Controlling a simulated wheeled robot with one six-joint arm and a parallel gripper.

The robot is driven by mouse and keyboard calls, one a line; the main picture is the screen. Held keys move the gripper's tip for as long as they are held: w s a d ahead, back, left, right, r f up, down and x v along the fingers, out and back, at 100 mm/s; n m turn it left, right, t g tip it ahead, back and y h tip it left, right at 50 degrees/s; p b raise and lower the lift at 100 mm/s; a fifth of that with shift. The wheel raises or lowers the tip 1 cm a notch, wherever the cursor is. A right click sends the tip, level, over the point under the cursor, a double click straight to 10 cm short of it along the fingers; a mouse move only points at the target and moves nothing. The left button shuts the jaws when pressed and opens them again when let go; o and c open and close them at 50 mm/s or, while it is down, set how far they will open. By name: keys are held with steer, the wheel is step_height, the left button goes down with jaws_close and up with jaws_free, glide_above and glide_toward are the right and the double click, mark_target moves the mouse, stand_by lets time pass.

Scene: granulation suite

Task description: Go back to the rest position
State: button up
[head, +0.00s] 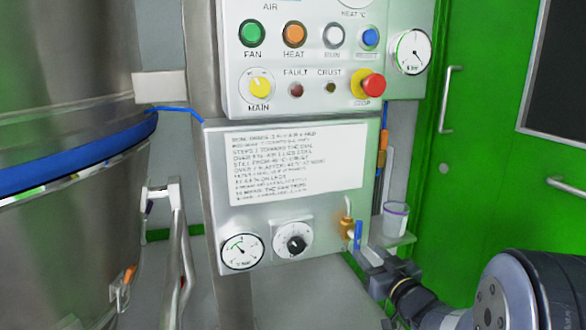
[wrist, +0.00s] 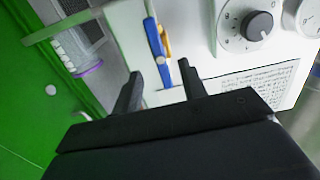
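My gripper (head: 378,268) is at the lower right of the head view, close to the lower right edge of the grey control box. In the wrist view, the two black fingers of my gripper (wrist: 160,85) stand apart with a gap between them. A blue valve lever (wrist: 157,50) on a brass fitting lies just beyond the gap, and the fingers do not visibly grip it. The lever also shows in the head view (head: 358,236), just above my gripper. Whether a finger touches it I cannot tell.
The control box carries a black dial knob (head: 296,245), a gauge (head: 242,252) and an instruction sheet (head: 297,163). Above is a button panel (head: 320,90). A clear cup (head: 394,220) stands on a small shelf beside the box. A steel vessel (head: 70,90) fills the left; green doors (head: 480,140) are at right.

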mark_target(359, 241)
steer(key=b+x, duration=0.1)
steer(key=x, duration=0.5)
steer(key=shift+w+a+f+b, duration=0.1)
steer(key=shift+w+b, duration=0.25)
steer(key=shift+w, duration=0.05)
steer(key=shift+w+m+p, duration=0.1)
steer(key=shift+m+p, duration=0.3)
steer(key=shift+p, duration=0.05)
steer(key=shift+r+m, duration=0.25)
steer(key=shift+m, duration=0.25)
steer(key=m+p, duration=0.2)
steer(key=m, duration=0.2)
steer(key=m+p, duration=0.1)
steer(key=m, duration=0.3)
steer(key=shift+f+m, duration=0.1)
steer(key=shift+m, duration=0.2)
